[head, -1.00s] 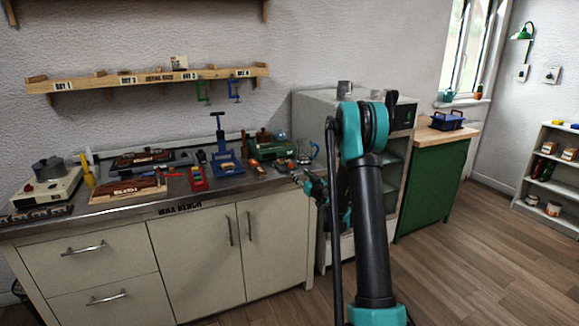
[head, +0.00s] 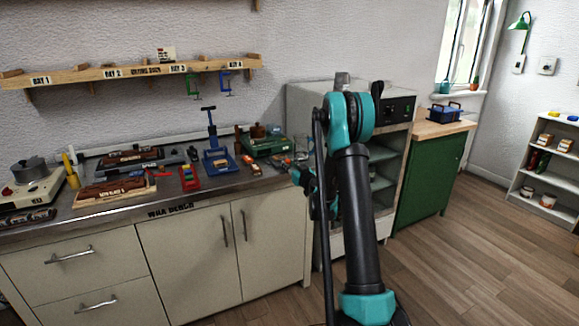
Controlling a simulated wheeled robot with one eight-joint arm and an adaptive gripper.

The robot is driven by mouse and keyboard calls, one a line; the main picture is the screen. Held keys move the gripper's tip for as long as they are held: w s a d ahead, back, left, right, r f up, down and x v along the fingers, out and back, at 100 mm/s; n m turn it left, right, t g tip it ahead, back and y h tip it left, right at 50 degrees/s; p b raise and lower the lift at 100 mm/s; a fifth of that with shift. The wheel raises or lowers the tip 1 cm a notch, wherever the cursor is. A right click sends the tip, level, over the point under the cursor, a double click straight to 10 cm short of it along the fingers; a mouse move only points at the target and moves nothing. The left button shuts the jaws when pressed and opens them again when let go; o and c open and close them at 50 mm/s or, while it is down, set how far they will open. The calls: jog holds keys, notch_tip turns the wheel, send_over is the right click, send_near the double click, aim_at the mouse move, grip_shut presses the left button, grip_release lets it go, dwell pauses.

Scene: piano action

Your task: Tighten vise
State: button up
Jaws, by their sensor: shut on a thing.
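A blue tool with a tall post and a T-shaped top handle (head: 216,157) stands upright on the wax bench; it may be the vise, but I cannot tell for sure. My gripper (head: 298,174) is at the right end of the bench, right of the blue tool and apart from it. It is small in view and partly hidden by my own arm. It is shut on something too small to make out.
The bench (head: 120,202) also holds a green case (head: 270,146), a red tray of coloured pieces (head: 190,180), brown pieces and a pot (head: 29,168). Green (head: 193,86) and blue (head: 227,84) clamps hang from the wall shelf (head: 120,73). A grey cabinet (head: 300,105) stands right of the bench. Open floor lies at right.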

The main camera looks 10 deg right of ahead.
grip_shut()
jog(key=shift+m, duration=0.8)
jog(key=o, duration=0.7)
grip_release()
jog(key=shift+s, duration=0.1)
jog(key=v, duration=1.2)
